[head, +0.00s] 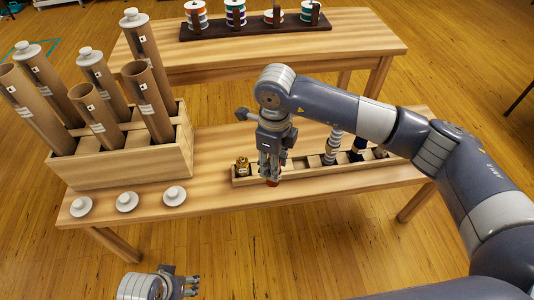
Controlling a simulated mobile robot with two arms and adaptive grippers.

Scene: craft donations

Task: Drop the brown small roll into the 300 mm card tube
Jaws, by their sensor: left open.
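A small brown-gold roll (242,167) stands in the left end of a long wooden tray (325,177). My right gripper (270,177) points down over the tray, just right of that roll; whether its fingers are open or shut is unclear. A small red thing (273,183) shows at its fingertips; I cannot tell if it is held. My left gripper (197,286) is open and empty at the bottom edge, in front of the table. Several brown card tubes lean in a wooden rack (130,168), including an open one (94,116). Their labels are too small to read, so the 300 mm tube is uncertain.
Three loose white caps (127,201) lie in front of the rack; some tubes wear similar caps. Other rolls (332,147) stand farther right in the tray. A back table (300,45) holds a dark stand with spools. My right arm covers much of the right side.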

